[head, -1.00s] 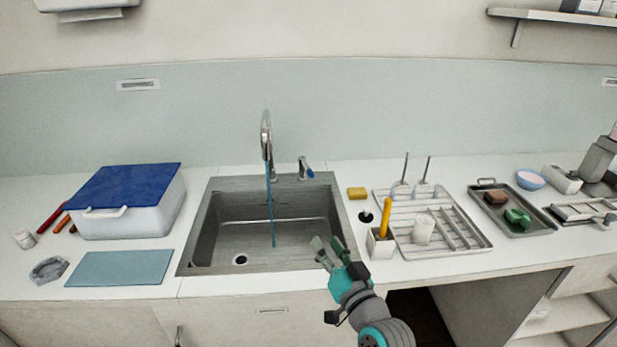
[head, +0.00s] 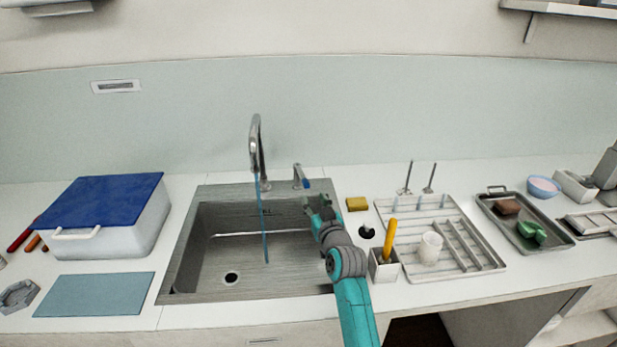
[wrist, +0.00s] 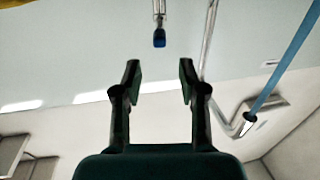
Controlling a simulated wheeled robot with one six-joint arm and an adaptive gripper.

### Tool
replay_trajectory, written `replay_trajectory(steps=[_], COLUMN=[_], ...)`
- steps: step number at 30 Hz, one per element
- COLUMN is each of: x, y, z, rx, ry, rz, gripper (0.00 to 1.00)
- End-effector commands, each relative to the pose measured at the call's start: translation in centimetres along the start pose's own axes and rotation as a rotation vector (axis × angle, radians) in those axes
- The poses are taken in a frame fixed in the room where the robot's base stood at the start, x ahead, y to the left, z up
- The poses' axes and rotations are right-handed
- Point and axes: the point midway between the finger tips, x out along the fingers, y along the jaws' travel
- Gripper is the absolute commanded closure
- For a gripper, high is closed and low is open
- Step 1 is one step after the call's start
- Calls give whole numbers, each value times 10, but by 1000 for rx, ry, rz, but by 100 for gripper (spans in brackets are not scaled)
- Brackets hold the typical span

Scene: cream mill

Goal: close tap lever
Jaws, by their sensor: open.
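The tap lever (head: 300,177) is a short metal post with a blue tip at the back right of the sink (head: 188,262). The curved metal tap (head: 256,140) stands left of it, and a thin blue stream of water (head: 265,225) runs down into the sink. My gripper (head: 317,203) is open and empty, just in front of and below the lever in the head view. In the wrist view the lever's blue tip (wrist: 159,38) lies ahead, between and beyond the open fingertips (wrist: 158,72), apart from them. The water stream (wrist: 285,65) shows at the right there.
A yellow sponge (head: 357,204), a black knob (head: 366,232) and a white holder with a yellow handle (head: 384,266) stand right of my arm. A drying rack (head: 455,268) lies further right. A blue-lidded box (head: 105,240) is left of the sink.

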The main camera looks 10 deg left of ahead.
Motion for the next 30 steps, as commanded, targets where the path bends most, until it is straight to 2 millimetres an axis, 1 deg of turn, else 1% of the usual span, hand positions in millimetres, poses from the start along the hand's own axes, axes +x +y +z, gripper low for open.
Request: replay_trajectory(steps=[5, 12, 18, 24, 30], x=[19, 56, 82, 99, 105], y=[0, 0, 0, 0, 0], z=[-1, -2, -1, -2, -1], rx=[1, 1, 2, 1, 2], ry=[1, 0, 0, 1, 0], rz=[0, -1, 0, -1, 0], gripper=[58, 58, 58, 58, 58])
